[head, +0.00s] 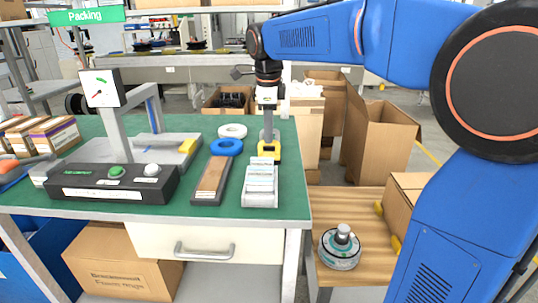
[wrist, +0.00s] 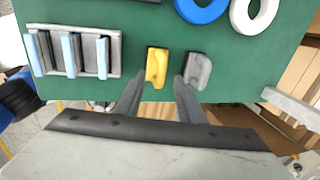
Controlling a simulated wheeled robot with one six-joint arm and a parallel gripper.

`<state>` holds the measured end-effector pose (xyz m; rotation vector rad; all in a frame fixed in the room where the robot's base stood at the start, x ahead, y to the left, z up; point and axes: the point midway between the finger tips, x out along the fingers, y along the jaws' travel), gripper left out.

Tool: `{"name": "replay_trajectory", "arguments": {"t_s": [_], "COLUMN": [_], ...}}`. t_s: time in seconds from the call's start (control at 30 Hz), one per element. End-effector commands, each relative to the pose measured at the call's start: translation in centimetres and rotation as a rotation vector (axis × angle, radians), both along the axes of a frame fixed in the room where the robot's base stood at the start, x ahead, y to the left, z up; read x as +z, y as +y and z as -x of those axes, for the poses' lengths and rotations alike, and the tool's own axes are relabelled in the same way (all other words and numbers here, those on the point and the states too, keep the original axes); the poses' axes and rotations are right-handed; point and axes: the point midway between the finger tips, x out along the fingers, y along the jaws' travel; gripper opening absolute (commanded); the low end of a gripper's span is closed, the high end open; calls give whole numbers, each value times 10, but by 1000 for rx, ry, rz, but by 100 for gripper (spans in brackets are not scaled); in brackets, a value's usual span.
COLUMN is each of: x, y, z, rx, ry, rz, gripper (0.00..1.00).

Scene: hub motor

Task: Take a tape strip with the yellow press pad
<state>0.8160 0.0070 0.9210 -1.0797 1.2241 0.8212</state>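The yellow press pad (head: 272,153) stands on the green table just behind the tape tray, under my gripper (head: 268,138). In the wrist view the yellow pad (wrist: 157,66) shows between the two grey fingers of my gripper (wrist: 158,82), with a gap on each side. The fingers are open and appear empty; their exact height relative to the pad is hard to tell. The grey tape tray (head: 261,200) lies in front of the pad. In the wrist view several light blue tape strips (wrist: 69,53) lie across this tray, left of the gripper.
A grey pad (wrist: 198,72) sits beside the right finger. A blue ring (head: 226,147), a white ring (head: 232,131) and a long dark holder (head: 211,181) lie to the left. The table edge is close on the right. A round motor (head: 340,250) stands on a wooden bench.

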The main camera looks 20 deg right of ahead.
Motion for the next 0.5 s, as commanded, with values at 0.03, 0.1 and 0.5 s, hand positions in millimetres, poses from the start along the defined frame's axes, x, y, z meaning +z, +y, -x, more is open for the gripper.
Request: {"name": "replay_trajectory", "arguments": {"t_s": [0.03, 0.1, 0.5], "x": [-2, -5, -49], "y": [0, 0, -3], "z": [-1, -1, -11], "rx": [0, 0, 0], "ry": [0, -1, 0], "rz": [0, 0, 0], "gripper": [36, 36, 36]}}
